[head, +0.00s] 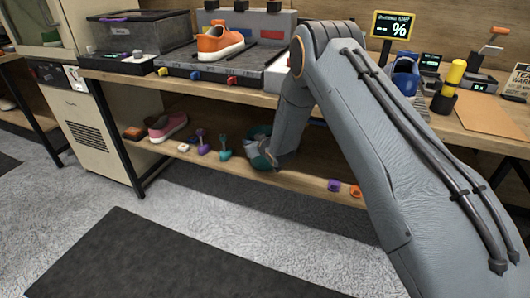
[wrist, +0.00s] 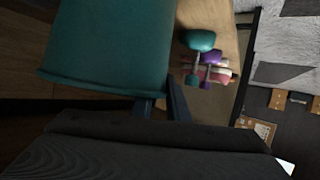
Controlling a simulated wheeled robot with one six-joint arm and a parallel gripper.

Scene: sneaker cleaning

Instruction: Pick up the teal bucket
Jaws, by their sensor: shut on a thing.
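The teal bucket (wrist: 115,45) fills the upper left of the wrist view, close to the camera. My gripper (wrist: 162,104) is shut on it at its lower edge in that view. In the head view the bucket (head: 262,160) shows as a small teal patch at the lower wooden shelf (head: 250,174), beside my gripper and partly hidden by it. Whether the bucket touches the shelf cannot be told.
Teal (head: 224,152) and purple (head: 201,146) brushes and a pink sneaker (head: 168,127) are left of the bucket on the shelf. Purple (head: 334,186) and orange (head: 356,191) blocks sit to its right. The workbench (head: 140,77) is above. Open floor lies in front.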

